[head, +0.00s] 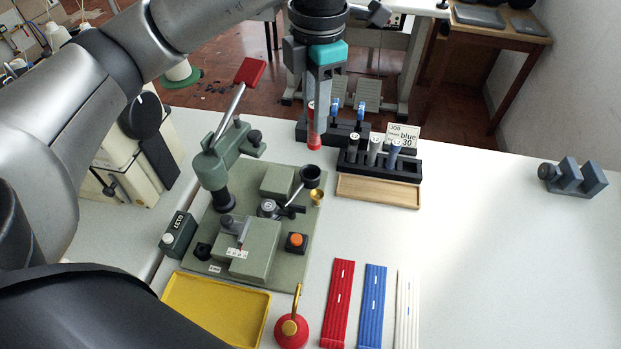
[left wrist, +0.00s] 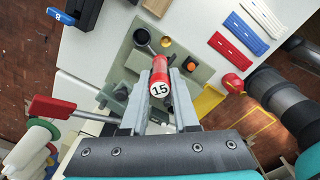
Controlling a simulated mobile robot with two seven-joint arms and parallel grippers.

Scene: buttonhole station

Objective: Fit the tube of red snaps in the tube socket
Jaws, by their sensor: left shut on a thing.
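My left gripper (head: 317,125) is shut on the tube of red snaps (head: 314,141), which hangs roughly upright in the air, with its red lower end just below the fingertips. In the left wrist view the tube (left wrist: 160,76) stands between the two fingers, its red end marked 15 towards the camera. My right gripper is not in view.
A black rack (head: 408,171) of numbered tubes and a wooden tray (head: 378,191) stand right of the tube. The press (head: 222,160) with its red-knobbed lever (head: 250,72) stands left. Red strips (head: 341,300) and a yellow tray (head: 215,306) lie in front. The right table is mostly clear.

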